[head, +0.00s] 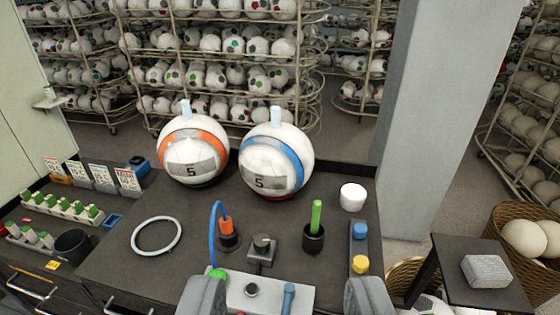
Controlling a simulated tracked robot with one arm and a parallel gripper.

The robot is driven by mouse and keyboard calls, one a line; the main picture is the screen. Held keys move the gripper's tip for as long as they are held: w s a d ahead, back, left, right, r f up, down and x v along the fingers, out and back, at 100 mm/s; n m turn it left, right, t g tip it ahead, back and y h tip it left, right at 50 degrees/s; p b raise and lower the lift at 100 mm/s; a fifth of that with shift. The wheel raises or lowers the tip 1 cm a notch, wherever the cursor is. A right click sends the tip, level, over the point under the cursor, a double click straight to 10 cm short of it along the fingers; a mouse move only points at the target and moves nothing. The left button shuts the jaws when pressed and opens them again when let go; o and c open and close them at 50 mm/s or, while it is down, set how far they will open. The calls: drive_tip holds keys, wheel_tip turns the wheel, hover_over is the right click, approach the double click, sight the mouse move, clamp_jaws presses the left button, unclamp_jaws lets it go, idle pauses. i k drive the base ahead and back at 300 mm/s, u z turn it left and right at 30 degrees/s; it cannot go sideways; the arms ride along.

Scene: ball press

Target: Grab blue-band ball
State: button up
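The blue-band ball (274,162) stands on the dark worktop (340,180) right of centre. It is white with a blue band, a grey label reading 5 and a pale peg on top. The orange-band ball (193,151) stands close to its left, with a similar label and peg. My gripper (287,297) shows at the bottom edge as two grey fingers spread wide apart. It is open, and no ball is between the fingers. It is nearer to me than the blue-band ball and well apart from it. The fingers' lower parts are cut off by the frame.
A grey pillar (440,110) stands behind right.

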sight(275, 159)
drive_tip(key=u, duration=0.1)
drive_tip(key=i, duration=1)
drive_tip(key=z, duration=0.1)
